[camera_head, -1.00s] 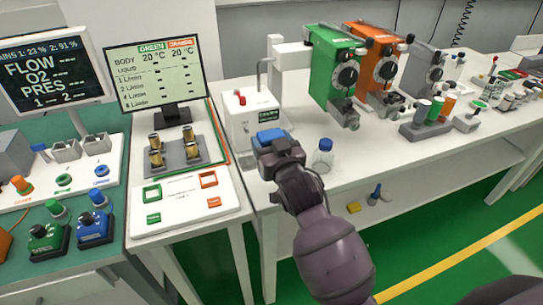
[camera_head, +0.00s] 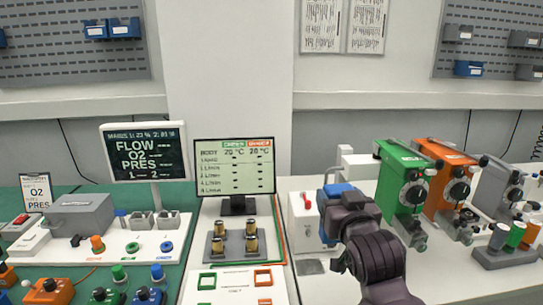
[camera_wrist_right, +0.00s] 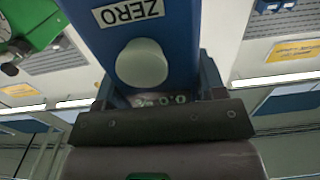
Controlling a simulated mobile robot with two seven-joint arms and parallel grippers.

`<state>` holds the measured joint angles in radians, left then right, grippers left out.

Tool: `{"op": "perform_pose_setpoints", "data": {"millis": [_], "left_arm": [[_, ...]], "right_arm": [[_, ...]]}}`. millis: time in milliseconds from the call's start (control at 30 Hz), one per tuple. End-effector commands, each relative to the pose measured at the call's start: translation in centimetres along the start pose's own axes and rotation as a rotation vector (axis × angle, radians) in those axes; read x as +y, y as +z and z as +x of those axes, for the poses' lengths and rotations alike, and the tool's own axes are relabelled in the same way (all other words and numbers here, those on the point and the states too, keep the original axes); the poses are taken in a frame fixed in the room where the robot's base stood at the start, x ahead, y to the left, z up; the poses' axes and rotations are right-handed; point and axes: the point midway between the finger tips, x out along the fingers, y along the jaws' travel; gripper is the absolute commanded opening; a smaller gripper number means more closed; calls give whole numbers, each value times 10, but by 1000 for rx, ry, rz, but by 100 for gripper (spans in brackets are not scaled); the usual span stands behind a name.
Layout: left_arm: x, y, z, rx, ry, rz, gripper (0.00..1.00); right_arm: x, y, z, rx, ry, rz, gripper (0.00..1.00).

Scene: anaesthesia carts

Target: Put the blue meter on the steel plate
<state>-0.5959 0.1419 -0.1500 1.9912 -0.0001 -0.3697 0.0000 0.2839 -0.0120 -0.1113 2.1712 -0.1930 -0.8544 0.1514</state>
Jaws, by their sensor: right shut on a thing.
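The blue meter (camera_head: 338,188) is in my right gripper (camera_head: 337,208), above the white table and in front of the white box with a red switch. In the right wrist view the meter (camera_wrist_right: 185,35) fills the top middle, with a "ZERO" label and a pale round knob, between the jaws of the gripper (camera_wrist_right: 160,90). The jaws hide part of it. A small grey plate (camera_head: 312,267), which looks like the steel plate, lies flat on the table below and left of the gripper, apart from the meter. My left gripper is not in view.
A white box (camera_head: 303,222) stands just left of the meter. A green vaporizer (camera_head: 402,190) and an orange one (camera_head: 442,190) stand to the right. A lit monitor (camera_head: 235,168) and a block with brass posts (camera_head: 232,247) are on the left. The front right of the table is clear.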

Motion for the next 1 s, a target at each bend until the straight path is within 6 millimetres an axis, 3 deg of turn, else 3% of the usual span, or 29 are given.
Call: {"op": "perform_pose_setpoints", "data": {"millis": [67,367,567,800,1000], "left_arm": [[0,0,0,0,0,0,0],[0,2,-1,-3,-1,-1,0],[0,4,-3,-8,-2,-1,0],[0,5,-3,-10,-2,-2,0],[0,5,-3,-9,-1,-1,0]], "right_arm": [[-3,-13,-3,8,-14,-1,28],[4,20,-24,-2,-17,0,28],[12,59,-45,-4,-7,1,28],[25,117,-77,-5,21,2,28],[32,150,-97,0,41,1,28]]}}
